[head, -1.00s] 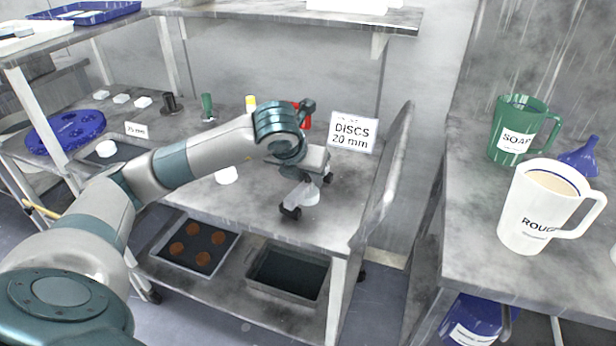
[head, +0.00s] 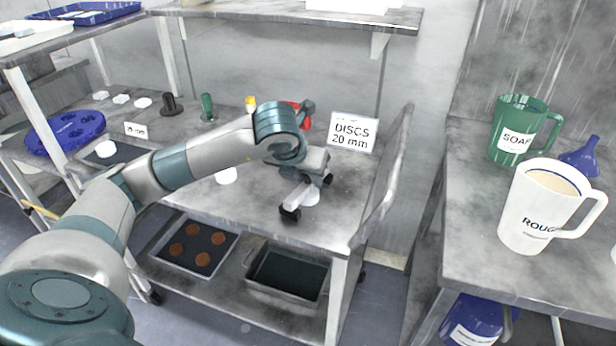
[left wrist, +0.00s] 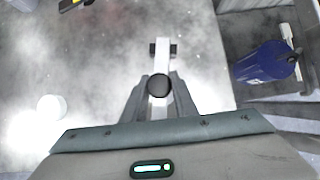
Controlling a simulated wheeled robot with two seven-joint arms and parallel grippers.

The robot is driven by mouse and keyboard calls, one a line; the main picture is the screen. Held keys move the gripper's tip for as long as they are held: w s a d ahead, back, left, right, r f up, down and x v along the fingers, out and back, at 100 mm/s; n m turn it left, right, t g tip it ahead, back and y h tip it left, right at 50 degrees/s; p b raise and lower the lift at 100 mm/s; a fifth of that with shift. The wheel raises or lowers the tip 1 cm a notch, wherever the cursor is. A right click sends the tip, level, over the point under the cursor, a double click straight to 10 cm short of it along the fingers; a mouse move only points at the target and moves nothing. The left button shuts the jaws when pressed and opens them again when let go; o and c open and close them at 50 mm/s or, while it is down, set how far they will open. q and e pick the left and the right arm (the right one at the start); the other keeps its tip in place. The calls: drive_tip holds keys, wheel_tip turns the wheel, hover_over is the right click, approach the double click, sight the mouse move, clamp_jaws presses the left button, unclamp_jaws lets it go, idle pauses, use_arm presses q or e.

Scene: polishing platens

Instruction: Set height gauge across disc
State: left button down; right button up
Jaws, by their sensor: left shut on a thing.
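The height gauge (head: 296,195) is a pale bar with dark feet at its ends, near the front right of the cart top. A white disc (head: 312,198) shows beside and partly behind the bar; I cannot tell whether the feet touch the surface. My left gripper (head: 308,172) is shut on the gauge from above. In the left wrist view the fingers (left wrist: 159,100) close around the gauge's black round knob (left wrist: 158,86), and its bar (left wrist: 160,58) reaches away to a dark foot. The disc under it is hidden there. My right gripper is not in view.
Another white disc (head: 227,175) lies left of the gauge. A raised side panel (head: 388,175) bounds the cart at right. Trays (head: 287,274) sit on the lower shelf. Jugs (head: 538,205) stand on the right bench.

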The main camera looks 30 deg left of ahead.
use_arm(q)
drive_tip(key=shift+f+b, duration=0.25)
drive_tip(key=shift+b, duration=0.05)
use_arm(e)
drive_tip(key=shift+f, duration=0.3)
use_arm(q)
drive_tip(key=c, duration=1.3)
unclamp_jaws()
drive_tip(key=shift+c, duration=0.2)
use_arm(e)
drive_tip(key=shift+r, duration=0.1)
use_arm(q)
drive_tip(key=v, duration=1.7)
drive_tip(key=shift+r+p, duration=0.2)
drive_tip(key=shift+p, duration=0.1)
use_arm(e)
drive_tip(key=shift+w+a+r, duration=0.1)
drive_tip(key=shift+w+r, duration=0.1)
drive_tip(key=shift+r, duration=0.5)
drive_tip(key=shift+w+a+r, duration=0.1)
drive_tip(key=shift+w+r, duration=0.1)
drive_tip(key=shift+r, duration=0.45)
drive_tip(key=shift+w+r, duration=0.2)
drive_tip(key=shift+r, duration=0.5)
use_arm(q)
drive_tip(key=shift+s, duration=0.15)
